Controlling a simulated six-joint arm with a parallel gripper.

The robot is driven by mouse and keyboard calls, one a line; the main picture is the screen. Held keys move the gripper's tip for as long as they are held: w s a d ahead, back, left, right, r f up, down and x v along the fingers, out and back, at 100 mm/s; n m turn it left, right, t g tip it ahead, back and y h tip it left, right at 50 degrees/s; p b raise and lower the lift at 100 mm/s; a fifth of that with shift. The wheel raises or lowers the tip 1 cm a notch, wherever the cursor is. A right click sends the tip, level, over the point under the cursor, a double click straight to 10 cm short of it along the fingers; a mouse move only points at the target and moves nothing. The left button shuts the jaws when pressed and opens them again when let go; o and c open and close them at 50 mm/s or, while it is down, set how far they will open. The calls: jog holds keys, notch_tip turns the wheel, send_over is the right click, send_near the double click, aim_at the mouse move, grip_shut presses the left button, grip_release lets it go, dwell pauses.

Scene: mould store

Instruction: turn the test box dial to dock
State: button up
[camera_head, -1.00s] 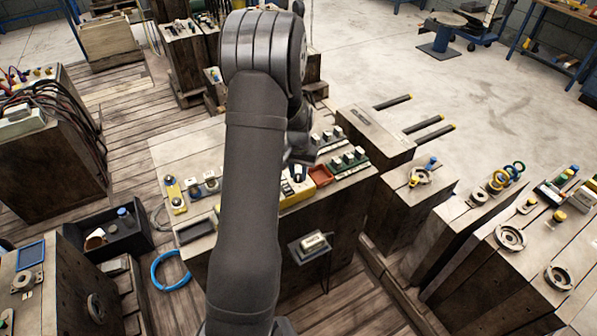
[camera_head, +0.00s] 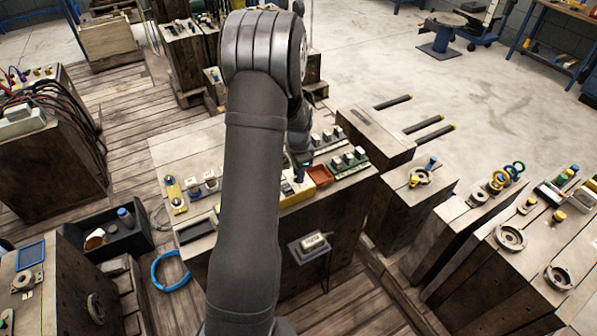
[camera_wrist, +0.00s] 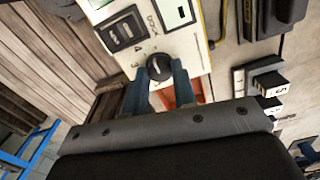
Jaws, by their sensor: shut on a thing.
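The test box (camera_wrist: 190,45) is a cream panel at the top of the wrist view. It carries a round black dial (camera_wrist: 160,66) with printed marks around it, among them "DOCK" above the dial and numerals to its left. I cannot make out clearly which mark the dial points at. My gripper (camera_wrist: 160,76) has its two blue fingers on either side of the dial and is shut on it. In the head view the test box (camera_head: 290,198) is partly hidden behind my arm, and my gripper (camera_head: 301,174) reaches down to it.
An orange-red tray (camera_head: 320,176) stands right beside the test box. A green strip with several switch-like blocks (camera_head: 350,160) lies further right on the bench. A dark bin (camera_head: 110,232) stands at left.

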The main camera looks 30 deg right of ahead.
jog(key=shift+m, duration=1.1)
jog(key=o, duration=1)
jog(key=shift+r, duration=0.1)
notch_tip(320, 180, up, 17)
jog(key=shift+r, duration=0.15)
notch_tip(320, 180, down, 18)
jog(key=shift+r, duration=0.25)
